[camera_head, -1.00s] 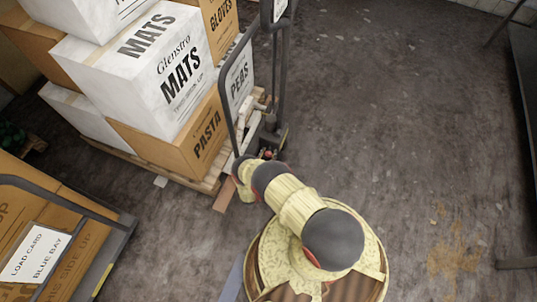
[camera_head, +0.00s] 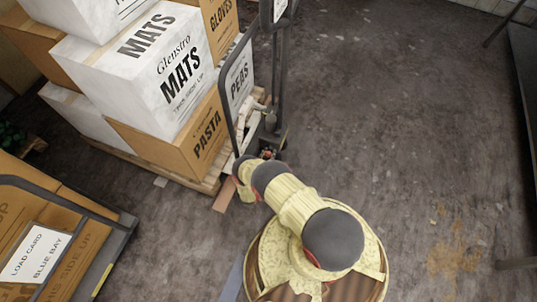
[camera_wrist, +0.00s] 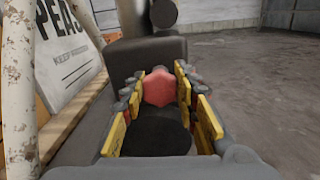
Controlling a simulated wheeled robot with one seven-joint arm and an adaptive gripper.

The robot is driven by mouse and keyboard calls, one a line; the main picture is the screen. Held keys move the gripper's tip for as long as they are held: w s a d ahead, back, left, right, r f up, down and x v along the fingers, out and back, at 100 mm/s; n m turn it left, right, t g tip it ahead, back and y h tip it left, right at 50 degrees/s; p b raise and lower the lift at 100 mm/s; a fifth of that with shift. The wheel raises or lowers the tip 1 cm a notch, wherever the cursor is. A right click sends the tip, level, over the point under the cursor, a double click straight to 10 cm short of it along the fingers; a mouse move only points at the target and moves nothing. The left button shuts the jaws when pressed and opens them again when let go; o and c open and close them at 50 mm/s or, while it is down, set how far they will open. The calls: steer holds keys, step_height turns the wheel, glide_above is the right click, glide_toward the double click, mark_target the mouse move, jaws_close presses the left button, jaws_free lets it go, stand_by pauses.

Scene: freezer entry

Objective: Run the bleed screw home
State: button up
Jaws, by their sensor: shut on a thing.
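The bleed screw (camera_wrist: 159,87), a red faceted head, sits in the middle of the wrist view against a dark grey housing (camera_wrist: 150,52). My gripper (camera_wrist: 160,82) has its yellow-padded fingers on both sides of it and is shut on it. A black round part (camera_wrist: 156,135) lies nearer the wrist camera, below the red head. The screw's thread and seat are hidden. In the head view my arm reaches to the foot of the pallet truck's dark handle frame (camera_head: 281,85); the fingers are too small to make out there.
A pallet (camera_head: 207,184) stacked with boxes, one marked PASTA (camera_head: 185,142), stands left of the truck. A white post with rust (camera_wrist: 18,90) is close on the left in the wrist view. A loaded cart (camera_head: 120,235) is at lower left. Floor (camera_head: 400,130) to the right is open.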

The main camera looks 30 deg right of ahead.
steer(key=m, duration=0.9)
steer(key=shift+s+d+f, duration=0.1)
steer(key=shift+s, duration=0.05)
steer(key=m, duration=0.5)
steer(key=shift+f, duration=0.1)
steer(key=m, duration=0.4)
steer(key=shift+s+f+m, duration=0.1)
steer(key=shift+f+m, duration=0.05)
steer(key=shift+m, duration=0.15)
steer(key=m, duration=0.4)
steer(key=shift+f, duration=0.1)
steer(key=m, duration=0.5)
steer(key=shift+f, duration=0.1)
steer(key=m, duration=0.4)
steer(key=shift+m+p, duration=0.55)
steer(key=shift+m, duration=1.45)
steer(key=shift+f, duration=0.1)
